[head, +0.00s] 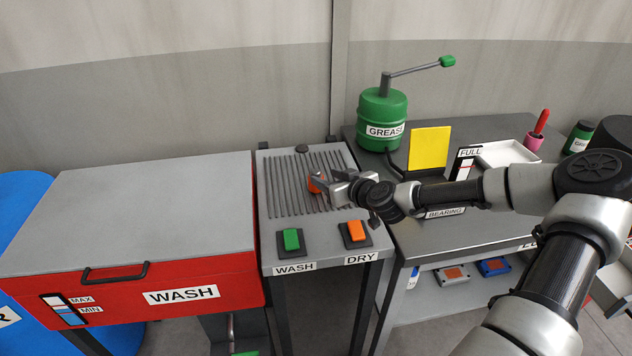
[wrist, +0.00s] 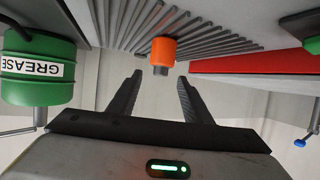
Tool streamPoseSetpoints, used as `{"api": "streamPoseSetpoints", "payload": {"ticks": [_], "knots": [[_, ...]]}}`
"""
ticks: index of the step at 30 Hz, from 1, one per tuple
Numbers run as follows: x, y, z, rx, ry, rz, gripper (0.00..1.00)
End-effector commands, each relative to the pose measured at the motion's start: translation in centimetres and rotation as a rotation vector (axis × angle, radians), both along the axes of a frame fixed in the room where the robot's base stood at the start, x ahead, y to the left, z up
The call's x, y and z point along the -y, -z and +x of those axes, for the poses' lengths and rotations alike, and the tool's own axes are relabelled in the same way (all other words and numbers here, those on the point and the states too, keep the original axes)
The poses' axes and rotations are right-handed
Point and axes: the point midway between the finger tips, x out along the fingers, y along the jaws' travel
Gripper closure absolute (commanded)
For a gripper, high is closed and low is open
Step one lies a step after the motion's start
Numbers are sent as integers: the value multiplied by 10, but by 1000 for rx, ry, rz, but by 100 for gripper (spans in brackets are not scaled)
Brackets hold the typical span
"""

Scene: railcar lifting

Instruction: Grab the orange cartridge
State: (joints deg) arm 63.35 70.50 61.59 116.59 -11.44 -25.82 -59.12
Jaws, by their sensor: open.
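The orange cartridge (head: 314,185) stands on the ribbed grey rack between the red wash box and the dark bench. In the wrist view, which is upside down, the cartridge (wrist: 162,50) appears as an orange cylinder with a dark narrower end. My gripper (head: 325,187) is right beside it in the head view and partly covers it. In the wrist view my gripper (wrist: 160,77) is open, and the cartridge is lined up with the gap, just past the fingertips. I see no finger touching it.
A green WASH button (head: 291,239) and an orange DRY button (head: 356,231) sit at the rack's front. The red wash box (head: 210,299) is left. The green grease drum (head: 382,115) and yellow plate (head: 430,150) stand on the bench to the right.

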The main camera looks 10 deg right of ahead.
Motion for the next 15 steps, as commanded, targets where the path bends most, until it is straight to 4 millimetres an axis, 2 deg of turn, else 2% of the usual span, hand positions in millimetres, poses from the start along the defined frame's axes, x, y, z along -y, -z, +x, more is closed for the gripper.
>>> {"api": "streamPoseSetpoints", "payload": {"ticks": [3,8,15], "knots": [[-5,5,12,0,-1,0,55],[-8,7,20,0,-1,0,55],[-21,17,51,-1,-1,2,55]]}}
